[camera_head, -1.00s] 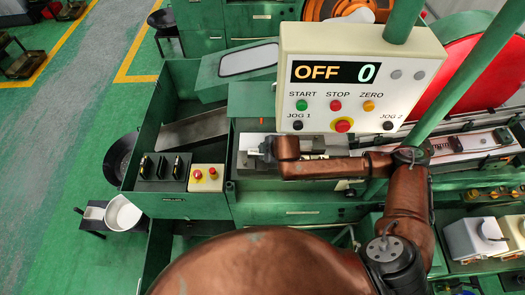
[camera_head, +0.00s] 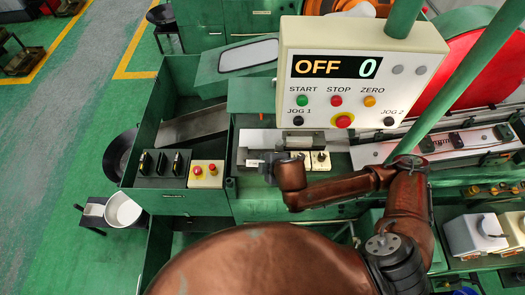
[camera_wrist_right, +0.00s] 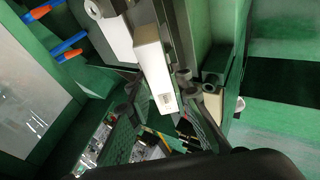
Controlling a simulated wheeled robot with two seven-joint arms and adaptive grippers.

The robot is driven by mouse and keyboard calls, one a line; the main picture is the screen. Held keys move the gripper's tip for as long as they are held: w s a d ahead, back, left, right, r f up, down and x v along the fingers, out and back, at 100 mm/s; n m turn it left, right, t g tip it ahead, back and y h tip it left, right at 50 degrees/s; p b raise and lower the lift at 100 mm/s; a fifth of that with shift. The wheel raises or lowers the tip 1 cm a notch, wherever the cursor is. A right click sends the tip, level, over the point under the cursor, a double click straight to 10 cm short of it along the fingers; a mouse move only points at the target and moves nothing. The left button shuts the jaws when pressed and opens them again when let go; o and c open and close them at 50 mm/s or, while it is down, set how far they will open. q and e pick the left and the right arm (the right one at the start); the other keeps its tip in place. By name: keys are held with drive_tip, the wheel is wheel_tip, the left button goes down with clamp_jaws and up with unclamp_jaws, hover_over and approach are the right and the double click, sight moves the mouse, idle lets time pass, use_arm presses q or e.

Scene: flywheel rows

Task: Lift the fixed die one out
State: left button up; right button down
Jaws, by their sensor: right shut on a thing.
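My right gripper (camera_head: 266,166) comes in from the right in the head view, beside the left end of the machine bed. It is shut on a pale block, which I take to be fixed die one (camera_head: 252,157); the gripper partly covers it. In the right wrist view the die is a long cream block (camera_wrist_right: 152,68) with a small mark near its lower end, and dark finger parts of my right gripper (camera_wrist_right: 160,92) lie around that end. From these views I cannot tell whether the die is clear of its seat. My left gripper is not in view.
The control panel (camera_head: 362,75) reads OFF 0 and hangs over the bed. Cream blocks with dark knobs (camera_head: 320,161) sit right of the gripper. A switch box with red buttons (camera_head: 205,174) stands to the left. A green post (camera_head: 455,85) slants near my arm.

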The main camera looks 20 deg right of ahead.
drive_tip(key=s+a+r+g+p, duration=0.1)
drive_tip(key=s+a+r+p, duration=0.1)
drive_tip(key=s+p, duration=0.4)
drive_tip(key=s+a+r+g+p, duration=0.1)
drive_tip(key=s+r+g+p, duration=0.1)
drive_tip(key=s+p, duration=0.4)
drive_tip(key=shift+s+a+r+y+p, duration=0.15)
drive_tip(key=shift+a+r+y+p, duration=0.4)
drive_tip(key=shift+p, duration=1.1)
